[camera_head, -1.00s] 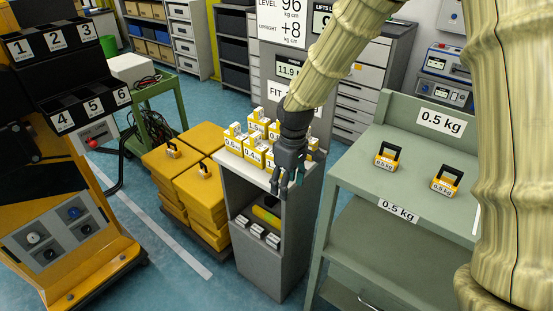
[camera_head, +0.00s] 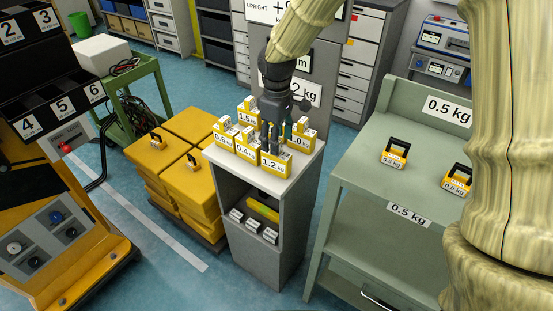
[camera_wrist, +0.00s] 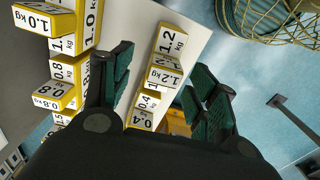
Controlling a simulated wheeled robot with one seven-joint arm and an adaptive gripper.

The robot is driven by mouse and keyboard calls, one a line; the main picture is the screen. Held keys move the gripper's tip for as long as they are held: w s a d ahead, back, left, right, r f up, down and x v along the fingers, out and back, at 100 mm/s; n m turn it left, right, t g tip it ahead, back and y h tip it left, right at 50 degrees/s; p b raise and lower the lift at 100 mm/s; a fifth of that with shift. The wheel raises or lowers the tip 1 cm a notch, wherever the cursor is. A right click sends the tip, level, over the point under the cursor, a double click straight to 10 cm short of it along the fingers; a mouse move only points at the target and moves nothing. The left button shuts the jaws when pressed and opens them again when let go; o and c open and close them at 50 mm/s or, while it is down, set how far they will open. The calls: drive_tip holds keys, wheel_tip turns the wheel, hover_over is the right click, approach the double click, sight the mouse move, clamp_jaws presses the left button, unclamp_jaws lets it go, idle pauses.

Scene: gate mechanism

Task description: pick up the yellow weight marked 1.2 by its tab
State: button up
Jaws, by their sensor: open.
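My gripper (camera_head: 274,138) points down just above and behind this weight. In the wrist view my gripper (camera_wrist: 164,64) is open and empty, with a green-padded finger on each side. I cannot tell whether the fingers are level with the tab.
Weights marked 0.4 (camera_head: 245,153), 0.6 (camera_head: 223,139), 1.5 (camera_head: 247,116) and 1.0 (camera_head: 301,138) stand close around. In the wrist view the 1.0 (camera_wrist: 55,22) and 0.8 (camera_wrist: 60,92) weights lie left of my fingers. A green bench (camera_head: 400,190) stands right.

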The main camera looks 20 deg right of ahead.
sight(276, 158)
drive_tip(key=shift+w+f, duration=0.35)
drive_tip(key=shift+f, duration=0.05)
drive_tip(key=f, duration=0.2)
drive_tip(key=s+f+p, duration=0.1)
drive_tip(key=f, duration=0.1)
drive_tip(key=shift+a, duration=0.2)
drive_tip(key=shift+d+f, duration=0.1)
drive_tip(key=shift+f, duration=0.2)
drive_tip(key=shift+s, duration=0.1)
drive_tip(key=shift+c, duration=0.4)
clamp_jaws()
